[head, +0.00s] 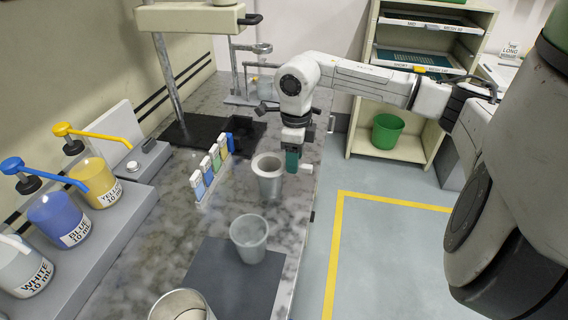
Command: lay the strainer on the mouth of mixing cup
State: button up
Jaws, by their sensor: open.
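A grey metallic cup (269,184) stands upright on the marble counter, with a wide pale ring (267,160) at its mouth. The ring may be the strainer, but its mesh is too small to make out. My gripper (292,162) points down just right of this cup, its teal part close to the rim. I cannot tell whether it touches. A small white piece (308,168) shows at the gripper's right side. A translucent cup (249,240) stands nearer, on a dark mat (212,265). Which cup is the mixing cup is not clear.
A metal container (182,306) is cut off at the bottom edge. Pump bottles (98,180) line the left ledge. A ring stand (245,75) stands at the back. The counter's right edge is close to my gripper.

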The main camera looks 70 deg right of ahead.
jog(key=shift+f, duration=1.4)
jog(key=shift+c, duration=0.2)
grip_shut()
